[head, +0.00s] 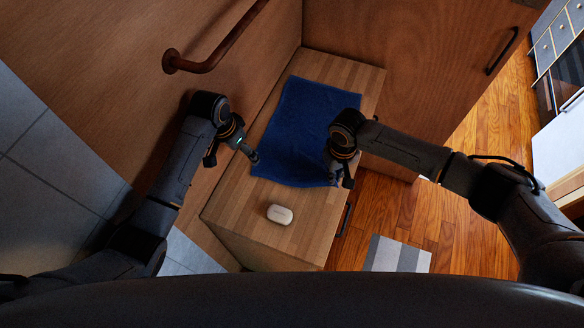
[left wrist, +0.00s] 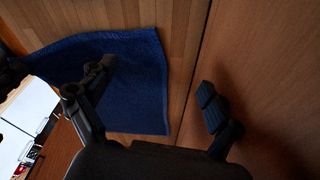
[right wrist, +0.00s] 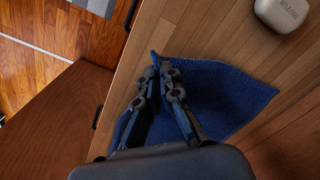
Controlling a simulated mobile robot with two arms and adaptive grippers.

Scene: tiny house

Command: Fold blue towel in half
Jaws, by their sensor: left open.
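The blue towel (head: 297,120) lies spread on a wooden bench top (head: 318,222), mostly flat. My right gripper (head: 340,176) is at the towel's near right corner. In the right wrist view its fingers (right wrist: 163,68) are close together with blue cloth (right wrist: 230,95) bunched up at the tips, so it is shut on the towel. My left gripper (head: 232,158) is open and empty at the towel's left edge. In the left wrist view its fingers (left wrist: 155,80) are wide apart, one over the towel (left wrist: 140,75) and one beyond its edge. Contact there cannot be told.
A white soap-like item (head: 280,214) sits on the bench in front of the towel. A wooden wall with a rusty handrail (head: 215,58) stands close on the left. A wooden panel (head: 420,60) rises behind. A striped mat (head: 396,255) lies on the floor at right.

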